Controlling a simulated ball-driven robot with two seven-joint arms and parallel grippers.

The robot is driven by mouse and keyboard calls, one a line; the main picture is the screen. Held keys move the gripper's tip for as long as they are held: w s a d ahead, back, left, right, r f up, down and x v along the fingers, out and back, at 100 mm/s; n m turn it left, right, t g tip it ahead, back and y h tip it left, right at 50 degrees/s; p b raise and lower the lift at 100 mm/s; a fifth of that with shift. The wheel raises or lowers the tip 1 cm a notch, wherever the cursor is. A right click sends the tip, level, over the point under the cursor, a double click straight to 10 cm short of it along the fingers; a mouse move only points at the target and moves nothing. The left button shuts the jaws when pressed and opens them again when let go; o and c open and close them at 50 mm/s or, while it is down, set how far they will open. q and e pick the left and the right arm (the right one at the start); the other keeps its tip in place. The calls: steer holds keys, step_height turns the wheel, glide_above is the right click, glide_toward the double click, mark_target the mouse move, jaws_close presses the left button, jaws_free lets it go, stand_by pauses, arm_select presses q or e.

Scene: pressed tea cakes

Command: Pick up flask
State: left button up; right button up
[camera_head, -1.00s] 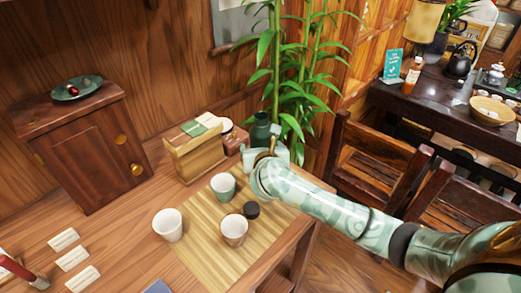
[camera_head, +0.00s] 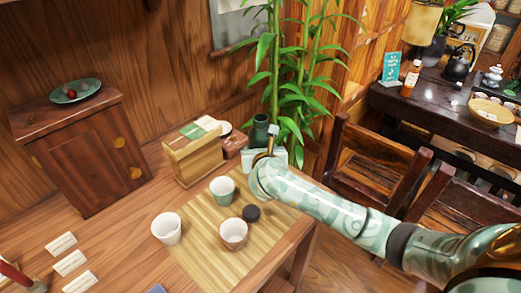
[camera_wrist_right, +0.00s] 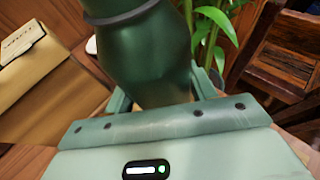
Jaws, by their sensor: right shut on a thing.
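The dark green flask (camera_head: 260,131) stands at the back right of the wooden table, behind my right gripper (camera_head: 266,155). In the right wrist view the flask (camera_wrist_right: 150,50) is upright between the two pale green fingers of my right gripper (camera_wrist_right: 162,90), which is shut on it. Its lower part is hidden by the gripper, so I cannot tell whether its base touches the table. My left gripper is out of view.
A wooden box (camera_head: 195,159) stands close left of the flask. A green cup (camera_head: 222,189), a brown-white cup (camera_head: 233,233) and a small black object (camera_head: 251,213) sit on the bamboo mat (camera_head: 195,262). A white cup (camera_head: 166,228) stands at its left edge. Bamboo (camera_head: 290,90) rises behind.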

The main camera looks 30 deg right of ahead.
mark_target(260, 140)
steer(key=shift+r, duration=0.75)
steer(key=shift+r+p, duration=0.6)
steer(key=shift+r, duration=0.35)
steer(key=s+d+r+p, duration=0.3)
steer(key=s+r, duration=0.6)
steer(key=s, duration=0.4)
steer(key=shift+s+r+p, duration=0.2)
steer(key=shift+s+p, duration=0.1)
steer(key=shift+p, duration=0.5)
